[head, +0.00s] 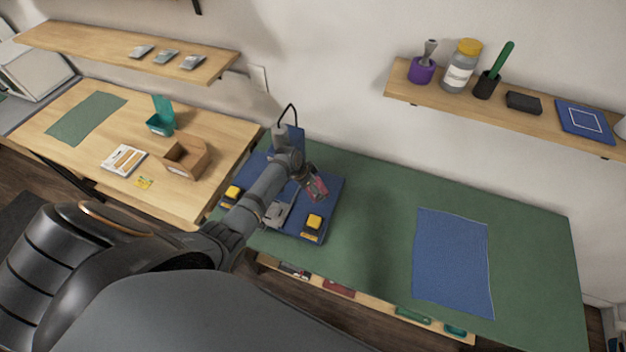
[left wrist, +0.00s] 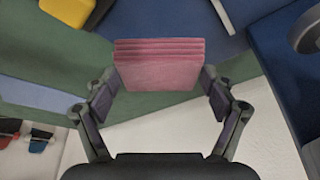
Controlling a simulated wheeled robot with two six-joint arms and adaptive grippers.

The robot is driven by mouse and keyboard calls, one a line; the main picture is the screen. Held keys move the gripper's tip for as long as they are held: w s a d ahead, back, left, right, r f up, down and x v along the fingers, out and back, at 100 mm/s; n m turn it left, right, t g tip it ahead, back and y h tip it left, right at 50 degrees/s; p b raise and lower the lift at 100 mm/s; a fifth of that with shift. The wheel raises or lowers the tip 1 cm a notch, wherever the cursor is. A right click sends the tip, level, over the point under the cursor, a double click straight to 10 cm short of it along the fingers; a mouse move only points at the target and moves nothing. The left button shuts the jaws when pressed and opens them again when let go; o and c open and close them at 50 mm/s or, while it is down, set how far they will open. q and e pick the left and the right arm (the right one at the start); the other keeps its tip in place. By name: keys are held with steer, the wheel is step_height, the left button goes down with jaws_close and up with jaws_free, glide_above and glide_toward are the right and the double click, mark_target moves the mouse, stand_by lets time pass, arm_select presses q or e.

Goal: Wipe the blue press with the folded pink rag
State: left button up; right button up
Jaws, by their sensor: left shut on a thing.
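The blue press (head: 324,222) stands at the left end of the green bench, with yellow buttons on its front corners and a blue column at the back. My left arm reaches across it and hides much of its middle. My left gripper (head: 317,186) is over the right part of the press. It is shut on the folded pink rag (left wrist: 160,65), which shows as several stacked layers between the fingers in the left wrist view. Whether the rag touches the press cannot be told. My right gripper is not in view.
A blue mat (head: 452,262) lies on the green bench (head: 375,195) to the right, with free room between. A wooden table (head: 70,150) with a cardboard box (head: 186,157) and a teal bin (head: 160,122) stands left. A shelf (head: 545,128) holds jars and tools.

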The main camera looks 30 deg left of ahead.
arm_select(q)
steer(key=shift+r+p, duration=0.65)
steer(key=shift+r, duration=0.5)
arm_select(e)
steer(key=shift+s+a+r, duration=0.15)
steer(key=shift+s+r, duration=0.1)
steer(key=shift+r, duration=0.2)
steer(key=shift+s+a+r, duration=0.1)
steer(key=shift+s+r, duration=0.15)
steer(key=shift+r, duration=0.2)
arm_select(q)
steer(key=shift+f, duration=0.1)
